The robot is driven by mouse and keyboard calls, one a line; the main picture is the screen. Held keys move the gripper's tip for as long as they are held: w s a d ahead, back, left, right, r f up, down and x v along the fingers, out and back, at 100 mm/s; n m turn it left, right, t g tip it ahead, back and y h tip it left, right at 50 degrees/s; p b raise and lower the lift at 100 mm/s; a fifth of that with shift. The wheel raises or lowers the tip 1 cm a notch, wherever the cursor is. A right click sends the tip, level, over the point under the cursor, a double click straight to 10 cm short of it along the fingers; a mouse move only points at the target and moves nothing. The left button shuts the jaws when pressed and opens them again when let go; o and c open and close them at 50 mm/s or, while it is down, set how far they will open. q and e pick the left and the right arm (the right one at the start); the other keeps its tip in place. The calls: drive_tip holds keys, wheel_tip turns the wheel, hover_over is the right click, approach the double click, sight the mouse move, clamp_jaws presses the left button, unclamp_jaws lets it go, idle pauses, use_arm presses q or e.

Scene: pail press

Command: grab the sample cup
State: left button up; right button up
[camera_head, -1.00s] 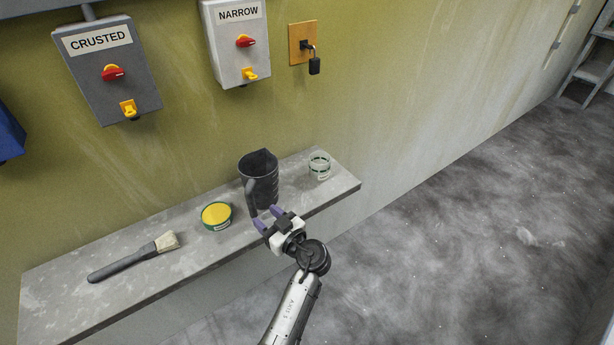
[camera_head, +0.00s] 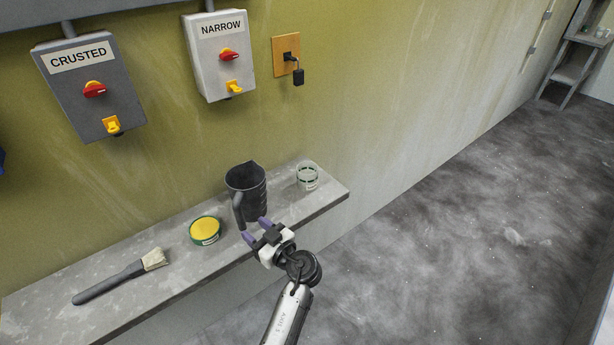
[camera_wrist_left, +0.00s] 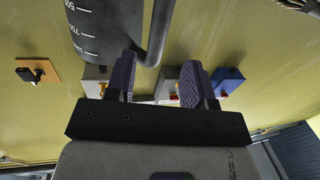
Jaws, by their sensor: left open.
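A small clear cup (camera_head: 307,177) with green markings, which I take to be the sample cup, stands upright near the right end of the grey shelf (camera_head: 325,194). A dark measuring jug (camera_head: 252,190) stands left of it; its body (camera_wrist_left: 95,30) and handle (camera_wrist_left: 157,35) also show in the left wrist view. My left gripper (camera_head: 256,230) is open and empty at the jug's handle side, apart from the clear cup. In the left wrist view the handle appears between the fingertips (camera_wrist_left: 160,62); I cannot tell whether it is within the jaws. The right gripper is not in view.
A yellow-topped green tin (camera_head: 205,230) and a brush (camera_head: 122,275) lie left of the jug. Switch boxes labelled CRUSTED (camera_head: 90,88) and NARROW (camera_head: 221,58), and a padlock (camera_head: 298,76), hang on the wall above. Floor right of the shelf is open.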

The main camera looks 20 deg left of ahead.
use_arm(q)
drive_tip(key=o, duration=1)
drive_tip(key=shift+c, duration=0.2)
drive_tip(key=shift+f, duration=0.1)
